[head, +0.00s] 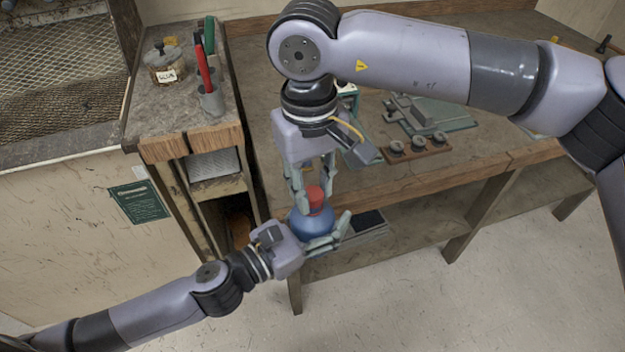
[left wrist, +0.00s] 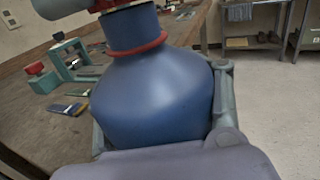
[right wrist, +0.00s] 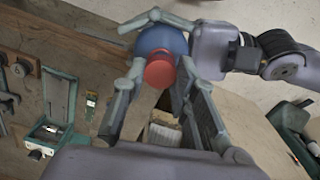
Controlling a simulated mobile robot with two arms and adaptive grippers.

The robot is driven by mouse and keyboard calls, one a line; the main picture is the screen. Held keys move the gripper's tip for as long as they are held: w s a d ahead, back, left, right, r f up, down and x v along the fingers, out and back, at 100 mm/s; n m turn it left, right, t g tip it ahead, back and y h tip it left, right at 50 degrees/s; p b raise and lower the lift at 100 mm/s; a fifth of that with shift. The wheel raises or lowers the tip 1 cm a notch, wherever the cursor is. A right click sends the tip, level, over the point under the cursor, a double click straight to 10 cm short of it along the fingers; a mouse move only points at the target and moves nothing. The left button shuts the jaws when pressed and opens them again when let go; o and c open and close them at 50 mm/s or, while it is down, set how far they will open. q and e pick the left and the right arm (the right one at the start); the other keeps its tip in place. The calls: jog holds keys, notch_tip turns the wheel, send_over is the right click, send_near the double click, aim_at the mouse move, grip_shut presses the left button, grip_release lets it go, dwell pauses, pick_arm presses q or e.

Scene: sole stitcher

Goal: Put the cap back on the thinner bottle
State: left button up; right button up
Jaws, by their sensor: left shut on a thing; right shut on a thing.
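The blue thinner bottle (head: 312,224) is held roughly upright in front of the workbench. My left gripper (head: 318,243) is shut around its body; the bottle fills the left wrist view (left wrist: 150,95), with a red ring round its neck. The red cap (head: 314,196) is between the fingers of my right gripper (head: 311,203), which is shut on it from above. In the right wrist view the cap (right wrist: 160,72) lines up over the bottle (right wrist: 161,40). The fingers and the top edge of the left wrist view hide whether the cap touches the neck.
The workbench (head: 400,178) runs behind, with a wooden block of round pieces (head: 417,147) and a green tool (head: 432,115). The floor in front is clear.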

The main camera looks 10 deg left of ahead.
jog(key=shift+f, duration=0.6)
dwell(0.3)
